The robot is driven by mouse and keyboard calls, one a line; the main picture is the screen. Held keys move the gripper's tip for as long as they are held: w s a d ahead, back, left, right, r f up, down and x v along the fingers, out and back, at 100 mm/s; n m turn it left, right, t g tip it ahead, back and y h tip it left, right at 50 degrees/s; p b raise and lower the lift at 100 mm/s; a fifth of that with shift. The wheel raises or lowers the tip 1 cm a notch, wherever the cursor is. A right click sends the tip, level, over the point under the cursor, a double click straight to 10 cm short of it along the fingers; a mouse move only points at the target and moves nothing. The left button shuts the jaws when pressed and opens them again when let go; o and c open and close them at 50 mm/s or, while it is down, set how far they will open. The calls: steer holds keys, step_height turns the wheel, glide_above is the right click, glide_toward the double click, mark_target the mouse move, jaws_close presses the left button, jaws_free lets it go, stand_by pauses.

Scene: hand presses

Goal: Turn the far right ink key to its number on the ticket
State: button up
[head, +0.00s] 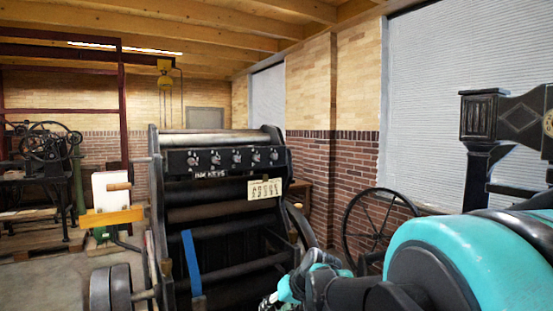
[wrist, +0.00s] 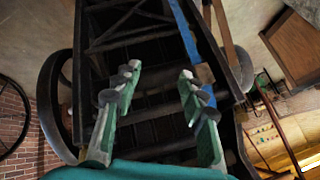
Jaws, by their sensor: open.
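The black press carries a dark panel (head: 225,160) with a row of several ink keys and the label "INK KEYS". The far right ink key (head: 274,156) is at the panel's right end; its pointer setting is too small to read. A cream ticket (head: 265,189) hangs just below the panel on the right; its marks are too small to read. My gripper (head: 272,301) is low at the front right of the press, well below the keys. In the wrist view my gripper (wrist: 160,85) is open and empty, its fingers wide apart. No key shows in the wrist view.
A blue strip (head: 191,262) hangs down the press front. A spoked wheel (head: 375,228) stands by the brick wall at right, and another black press (head: 505,125) is at far right. A white and orange item (head: 111,200) stands left of the press.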

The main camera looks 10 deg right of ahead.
steer(key=w+d+r+m+t+y, duration=0.1)
steer(key=w+r, duration=0.3)
steer(key=r, duration=0.2)
steer(key=w+d+r+t+y, duration=0.1)
steer(key=w+r+t, duration=0.1)
steer(key=w+r, duration=0.3)
steer(key=m+t, duration=0.3)
steer(key=t, duration=0.4)
glide_toward(276, 157)
steer(key=x, duration=0.9)
steer(key=shift+w+a, duration=0.15)
jaws_close()
